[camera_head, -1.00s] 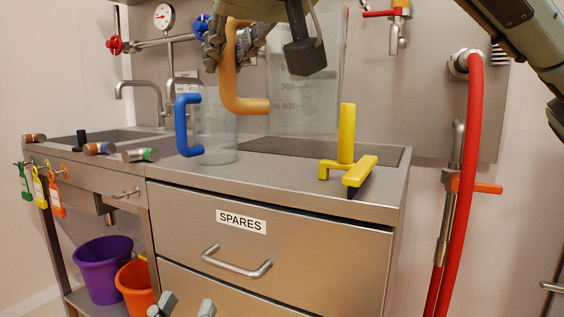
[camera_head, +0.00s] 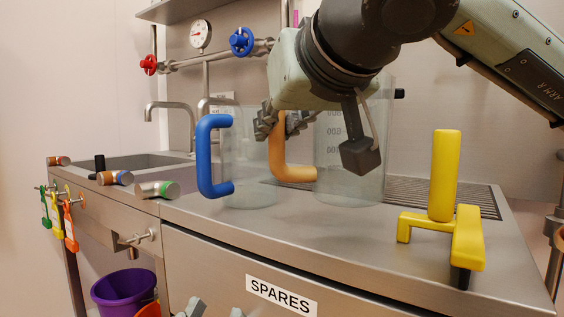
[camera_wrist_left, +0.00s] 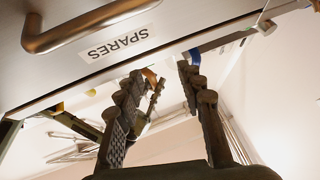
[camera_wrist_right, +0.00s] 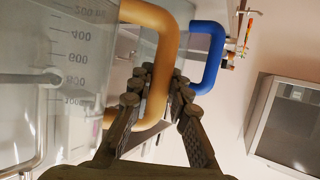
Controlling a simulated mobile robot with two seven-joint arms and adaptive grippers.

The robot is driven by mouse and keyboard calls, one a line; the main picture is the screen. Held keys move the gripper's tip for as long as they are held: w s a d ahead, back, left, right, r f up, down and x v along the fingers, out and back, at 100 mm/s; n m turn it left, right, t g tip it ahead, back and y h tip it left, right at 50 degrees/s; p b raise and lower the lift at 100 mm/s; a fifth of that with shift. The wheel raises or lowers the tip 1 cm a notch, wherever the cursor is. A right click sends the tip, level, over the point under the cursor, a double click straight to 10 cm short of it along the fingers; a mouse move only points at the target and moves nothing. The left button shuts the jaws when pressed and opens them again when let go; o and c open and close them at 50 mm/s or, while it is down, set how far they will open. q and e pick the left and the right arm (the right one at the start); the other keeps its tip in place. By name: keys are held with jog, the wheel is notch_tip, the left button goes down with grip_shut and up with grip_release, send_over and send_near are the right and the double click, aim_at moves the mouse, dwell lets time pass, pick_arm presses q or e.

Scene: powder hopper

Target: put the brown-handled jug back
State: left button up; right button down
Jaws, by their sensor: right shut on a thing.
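The brown-handled jug (camera_head: 335,191) is clear, with volume marks and a tan-brown handle (camera_head: 292,172). It is upright at the counter's middle; I cannot tell whether its base touches the counter. My right gripper (camera_head: 272,122) is shut around the handle's upright part, and its arm hides much of the jug's upper body. The right wrist view shows the fingers (camera_wrist_right: 160,95) closed around the handle (camera_wrist_right: 163,60). My left gripper (camera_head: 216,309) is low in front of the drawers, and the left wrist view shows its fingers (camera_wrist_left: 158,85) apart and empty.
A clear jug with a blue handle (camera_head: 212,188) stands close to the left of the brown-handled jug. A sink (camera_head: 140,163), several small rollers and valve pipes are at the left. A dark grating (camera_head: 485,195) lies behind.

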aim_at(280, 150)
notch_tip(280, 150, down, 4)
jog(key=shift+r+b, duration=0.25)
jog(key=shift+b, duration=0.05)
pick_arm(q)
jog(key=shift+s+a+r+t, duration=0.25)
jog(key=shift+s+r+t, duration=0.1)
jog(key=shift+r+t, duration=0.2)
pick_arm(e)
jog(key=shift+f, duration=0.1)
pick_arm(q)
jog(key=shift+r, duration=0.1)
pick_arm(e)
jog(key=c, duration=1.4)
grip_release()
jog(key=shift+c, duration=0.2)
